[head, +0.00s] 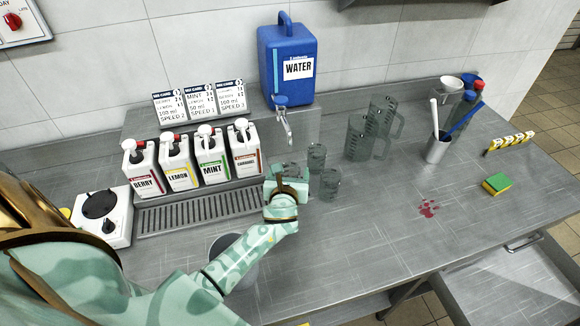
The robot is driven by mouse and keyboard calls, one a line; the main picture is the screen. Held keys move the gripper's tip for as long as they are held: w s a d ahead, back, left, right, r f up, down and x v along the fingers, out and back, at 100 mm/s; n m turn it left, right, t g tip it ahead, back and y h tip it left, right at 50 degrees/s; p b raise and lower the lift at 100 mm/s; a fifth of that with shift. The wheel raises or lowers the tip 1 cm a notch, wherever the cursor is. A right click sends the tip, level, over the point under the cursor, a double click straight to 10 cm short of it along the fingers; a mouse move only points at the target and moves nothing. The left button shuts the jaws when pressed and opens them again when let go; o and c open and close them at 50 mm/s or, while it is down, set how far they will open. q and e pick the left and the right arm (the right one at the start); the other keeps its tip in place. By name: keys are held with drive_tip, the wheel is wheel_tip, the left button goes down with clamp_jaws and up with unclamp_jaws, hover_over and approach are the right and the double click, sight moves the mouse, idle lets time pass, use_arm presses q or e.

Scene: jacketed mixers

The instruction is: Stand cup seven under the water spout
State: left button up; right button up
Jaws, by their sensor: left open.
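The blue water container (302,88) stands on the raised back ledge, with its spout (285,120) hanging over the front. Small clear cups stand on the steel counter: one at the back (317,158) and one nearer to me (330,185). Another clear rim shows just behind my left gripper (289,174), mostly hidden by it. No number can be read on any cup, so I cannot tell which is cup seven. My left gripper is open, below the spout and left of the two cups; its fingertips are hard to make out. My right gripper is not in view.
Berry, lemon, mint and caramel jugs (211,158) stand left, behind a drain grate (190,212). Tall clear pitchers (361,138) and a utensil holder (437,150) stand right. A red spill (428,208) and a sponge (497,184) lie on the right; the front counter is mostly clear.

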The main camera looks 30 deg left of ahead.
use_arm(q)
drive_tip(key=p+v, duration=0.1)
drive_tip(key=v, duration=0.8)
drive_tip(key=shift+p, duration=0.3)
